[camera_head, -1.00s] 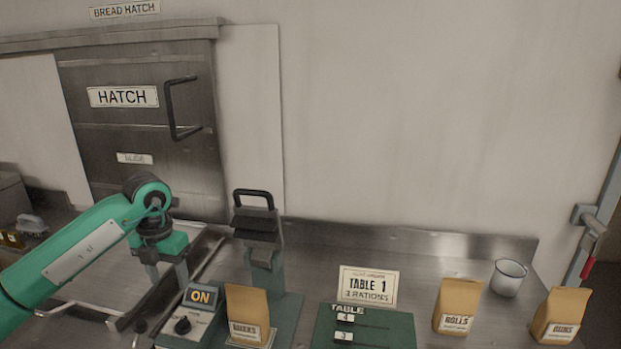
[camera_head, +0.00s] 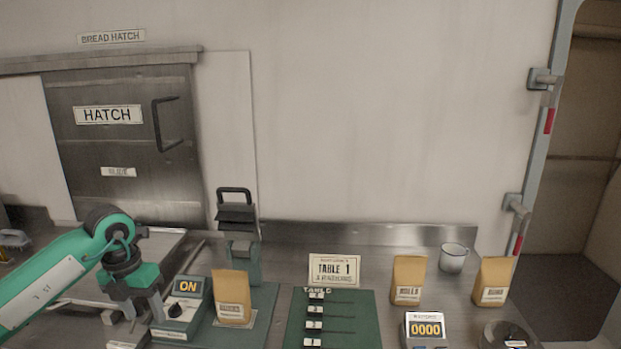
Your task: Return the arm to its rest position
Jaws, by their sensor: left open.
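My left arm (camera_head: 50,282) comes in from the left, green with a dark wrist. My left gripper (camera_head: 143,312) points down, open and with nothing seen between its fingers. It is over the counter's left part, just left of the switch box with the "ON" display (camera_head: 188,287). I cannot tell whether it touches anything. My right gripper is not in view.
The hatch (camera_head: 120,150) is behind.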

